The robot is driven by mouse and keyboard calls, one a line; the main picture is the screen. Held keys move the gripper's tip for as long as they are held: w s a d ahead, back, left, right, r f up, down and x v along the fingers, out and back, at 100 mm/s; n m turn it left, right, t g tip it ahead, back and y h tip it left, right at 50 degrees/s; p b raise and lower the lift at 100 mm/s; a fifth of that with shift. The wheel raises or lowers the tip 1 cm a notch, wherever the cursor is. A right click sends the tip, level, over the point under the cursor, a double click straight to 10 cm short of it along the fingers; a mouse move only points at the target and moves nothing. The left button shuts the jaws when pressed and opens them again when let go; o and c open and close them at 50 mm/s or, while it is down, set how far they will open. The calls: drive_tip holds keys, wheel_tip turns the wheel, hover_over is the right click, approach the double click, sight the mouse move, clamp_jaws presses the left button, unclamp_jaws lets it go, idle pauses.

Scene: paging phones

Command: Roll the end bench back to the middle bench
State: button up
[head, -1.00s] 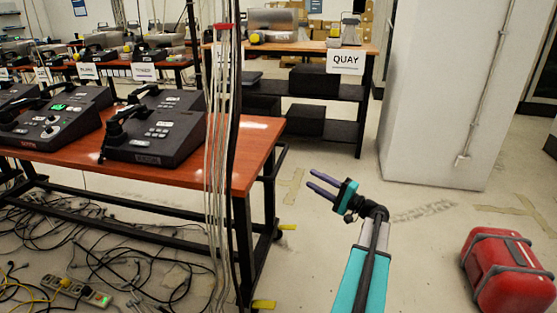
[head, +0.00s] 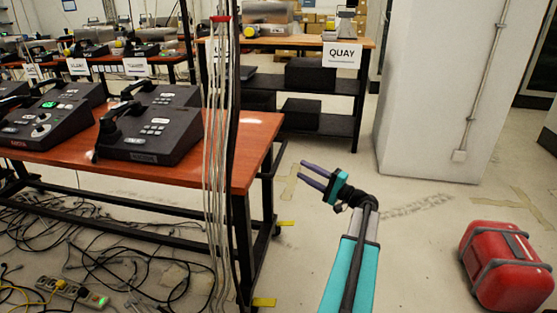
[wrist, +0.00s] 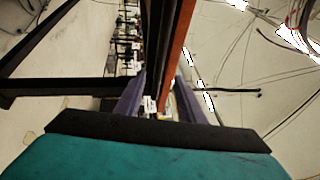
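A bench with an orange-red top (head: 250,150) and a black wheeled frame stands at the left in the head view, with black phone consoles (head: 155,125) on it. A black end rail sticks out at its right side. My gripper (head: 303,172) is open and empty, with two purple fingers pointing left towards that end, apart from it in the picture. In the wrist view an orange bench edge (wrist: 180,45) shows between the fingers, farther off. Another bench with a QUAY sign (head: 341,55) stands behind. I cannot tell which bench is the end one.
Several cables (head: 220,130) hang in front of the bench's right end. Cables and a power strip (head: 72,291) lie on the floor under it. A red case (head: 507,265) lies at the right, before a white pillar (head: 440,90).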

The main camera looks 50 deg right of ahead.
sight(279, 155)
drive_tip(key=b+x, duration=0.1)
drive_tip(key=x, duration=1.1)
drive_tip(key=shift+w+b, duration=0.15)
drive_tip(key=shift+b, duration=0.2)
clamp_jaws()
drive_tip(key=shift+a, duration=0.45)
drive_tip(key=shift+d, duration=0.15)
drive_tip(key=shift+w+d+r, duration=0.1)
drive_tip(key=shift+d, duration=0.05)
